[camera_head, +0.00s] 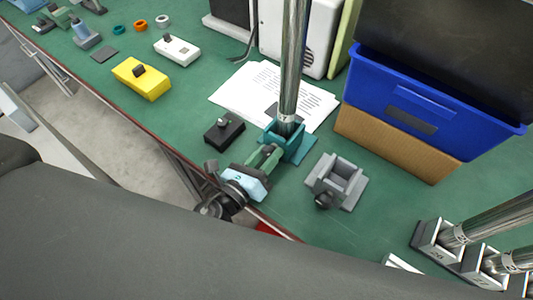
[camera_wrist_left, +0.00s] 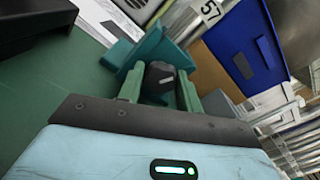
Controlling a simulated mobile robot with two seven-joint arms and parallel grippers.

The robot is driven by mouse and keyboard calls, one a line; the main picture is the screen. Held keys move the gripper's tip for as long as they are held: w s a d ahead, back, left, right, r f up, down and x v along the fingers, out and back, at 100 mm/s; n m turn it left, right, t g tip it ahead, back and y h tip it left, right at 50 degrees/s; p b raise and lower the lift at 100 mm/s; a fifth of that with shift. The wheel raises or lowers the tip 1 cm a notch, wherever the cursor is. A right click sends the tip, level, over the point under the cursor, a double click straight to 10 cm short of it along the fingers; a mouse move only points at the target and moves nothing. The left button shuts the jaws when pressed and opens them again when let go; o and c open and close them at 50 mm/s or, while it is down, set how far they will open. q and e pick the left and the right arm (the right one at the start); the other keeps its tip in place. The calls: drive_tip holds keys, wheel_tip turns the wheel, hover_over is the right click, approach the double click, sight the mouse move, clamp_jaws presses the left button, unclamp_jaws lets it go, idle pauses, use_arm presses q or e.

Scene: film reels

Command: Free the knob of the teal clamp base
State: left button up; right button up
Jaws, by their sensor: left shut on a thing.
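The teal clamp base (camera_head: 299,150) stands on the green table with a tall shiny metal post (camera_head: 291,60) upright in it. The base also shows in the left wrist view (camera_wrist_left: 154,46). Its dark knob (camera_wrist_left: 158,76) faces my left gripper and has a pale line on its face. My left gripper (camera_head: 270,153), pale blue with green fingers, reaches the base from the front. In the left wrist view its fingers (camera_wrist_left: 158,92) stand on either side of the knob and are shut on it. The knob is hidden in the head view. My right gripper is out of view.
A grey clamp base (camera_head: 348,172) stands just right of the teal one, a black block (camera_head: 226,133) just left. Papers (camera_head: 243,95) lie behind. A blue bin (camera_head: 420,115) sits on a cardboard box (camera_head: 385,145) at right. A yellow block (camera_head: 150,82) is farther left.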

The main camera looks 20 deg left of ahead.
use_arm(q)
drive_tip(key=o, duration=1)
drive_tip(key=b+v, duration=0.2)
drive_tip(key=v, duration=0.4)
drive_tip(key=shift+s+f, duration=0.2)
drive_tip(key=shift+s+a+r, duration=0.1)
drive_tip(key=shift+s+a, duration=0.15)
drive_tip(key=shift+s, duration=0.3)
drive_tip(key=shift+s+r, duration=0.1)
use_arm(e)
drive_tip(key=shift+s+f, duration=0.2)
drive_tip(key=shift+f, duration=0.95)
